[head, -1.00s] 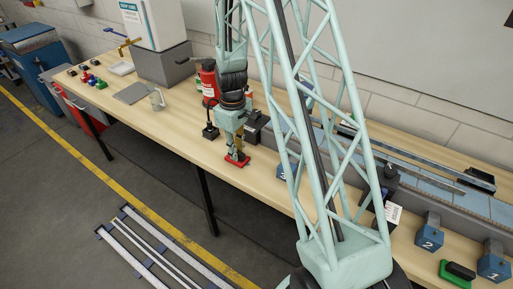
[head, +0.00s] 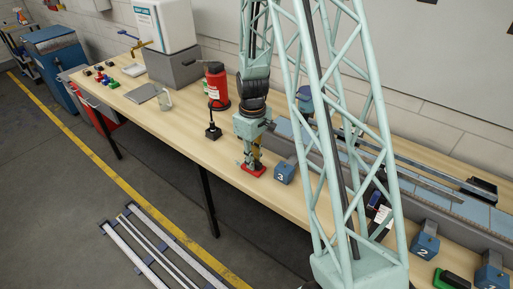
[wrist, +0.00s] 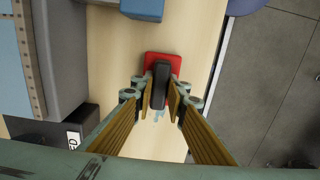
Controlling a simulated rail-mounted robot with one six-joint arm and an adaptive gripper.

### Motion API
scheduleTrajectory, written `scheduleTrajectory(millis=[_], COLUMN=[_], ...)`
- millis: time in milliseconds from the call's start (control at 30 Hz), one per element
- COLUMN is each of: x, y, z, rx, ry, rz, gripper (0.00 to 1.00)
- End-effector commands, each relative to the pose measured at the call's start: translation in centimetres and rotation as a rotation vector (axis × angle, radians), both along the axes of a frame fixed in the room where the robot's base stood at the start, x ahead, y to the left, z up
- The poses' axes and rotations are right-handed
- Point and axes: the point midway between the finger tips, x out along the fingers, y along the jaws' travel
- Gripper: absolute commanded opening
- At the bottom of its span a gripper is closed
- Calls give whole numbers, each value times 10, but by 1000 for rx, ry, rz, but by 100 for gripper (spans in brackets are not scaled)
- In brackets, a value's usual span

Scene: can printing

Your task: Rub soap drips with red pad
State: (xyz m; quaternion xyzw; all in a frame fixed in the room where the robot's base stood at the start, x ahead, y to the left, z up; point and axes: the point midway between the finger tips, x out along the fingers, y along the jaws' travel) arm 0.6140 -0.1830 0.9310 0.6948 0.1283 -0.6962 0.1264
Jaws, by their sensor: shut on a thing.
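The red pad (head: 253,170) lies on the wooden bench top, near its front edge. In the wrist view the red pad (wrist: 152,58) has a black upright handle (wrist: 160,85). My gripper (wrist: 159,95) is shut on that handle, with one finger on each side. In the head view my gripper (head: 254,158) points down over the pad. A pale blue wet-looking smear, likely the soap drips (wrist: 158,116), shows on the wood beside the pad, between my fingers. The fingers hide part of it. I cannot tell whether more lies under the pad.
A blue block marked 3 (head: 284,172) stands close to the pad's right. A blue-grey rail fixture (head: 440,210) runs along the bench at right. Bench wood left of the stand is partly clear.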

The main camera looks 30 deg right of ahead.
Motion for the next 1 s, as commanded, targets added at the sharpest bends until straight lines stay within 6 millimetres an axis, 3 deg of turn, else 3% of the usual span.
scheduleTrajectory(millis=[33, 67, 600, 1000], x=[3, 3, 3, 3], y=[0, 0, 3, 4], z=[20, 25, 71, 79], rx=[-2, -3, -1, -2], ry=[-8, -7, -5, -4], rz=[1, 1, 6, 7], gripper=[2, 2, 2, 2])
